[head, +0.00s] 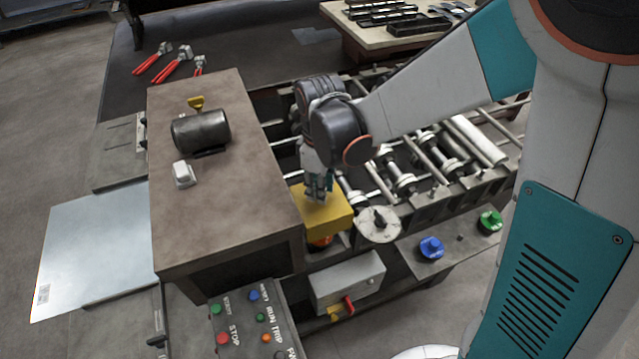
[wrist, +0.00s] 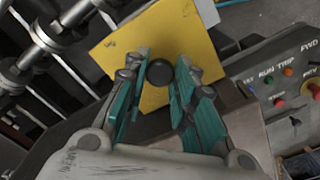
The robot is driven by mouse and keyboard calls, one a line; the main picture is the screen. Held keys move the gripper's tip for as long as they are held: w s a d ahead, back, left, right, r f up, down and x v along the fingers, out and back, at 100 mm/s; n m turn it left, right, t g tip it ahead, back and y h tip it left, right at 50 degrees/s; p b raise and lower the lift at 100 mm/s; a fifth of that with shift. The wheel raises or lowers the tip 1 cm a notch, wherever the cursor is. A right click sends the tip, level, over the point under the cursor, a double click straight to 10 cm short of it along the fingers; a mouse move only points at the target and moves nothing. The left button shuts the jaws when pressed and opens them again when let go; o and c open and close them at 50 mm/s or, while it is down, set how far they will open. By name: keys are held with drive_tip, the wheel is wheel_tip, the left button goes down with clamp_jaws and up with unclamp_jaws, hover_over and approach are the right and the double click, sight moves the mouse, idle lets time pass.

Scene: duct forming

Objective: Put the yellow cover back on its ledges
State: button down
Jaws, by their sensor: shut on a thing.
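The yellow cover (head: 334,212) is a box-like lid at the front of the roller machine, just right of the brown cabinet. My gripper (head: 318,194) comes down on it from above. In the wrist view the cover (wrist: 205,62) fills the upper middle, with a round black knob (wrist: 160,72) between the teal fingers of my gripper (wrist: 160,82). The fingers are shut on the knob. Below the cover in the head view, something orange-red (head: 322,240) shows. The ledges are hidden, and I cannot tell whether the cover touches them.
A brown cabinet (head: 222,224) with a dark motor (head: 201,131) stands left. Rollers (head: 400,178) and a round disc (head: 378,223) lie right. A button panel (head: 253,322) and a grey box with a red lever (head: 347,284) are in front. Blue (head: 431,247) and green (head: 490,221) knobs sit front right.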

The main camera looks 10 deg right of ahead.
drive_tip(key=shift+f+b, duration=1.5)
drive_tip(key=shift+f, duration=0.9)
drive_tip(key=shift+f+b, duration=0.85)
drive_tip(key=shift+f, duration=0.15)
drive_tip(key=shift+f+b, duration=0.8)
drive_tip(key=shift+b, duration=0.25)
drive_tip(key=shift+f+b, duration=0.35)
drive_tip(key=shift+f, duration=0.1)
drive_tip(key=c, duration=0.8)
unclamp_jaws()
drive_tip(key=shift+c, duration=0.2)
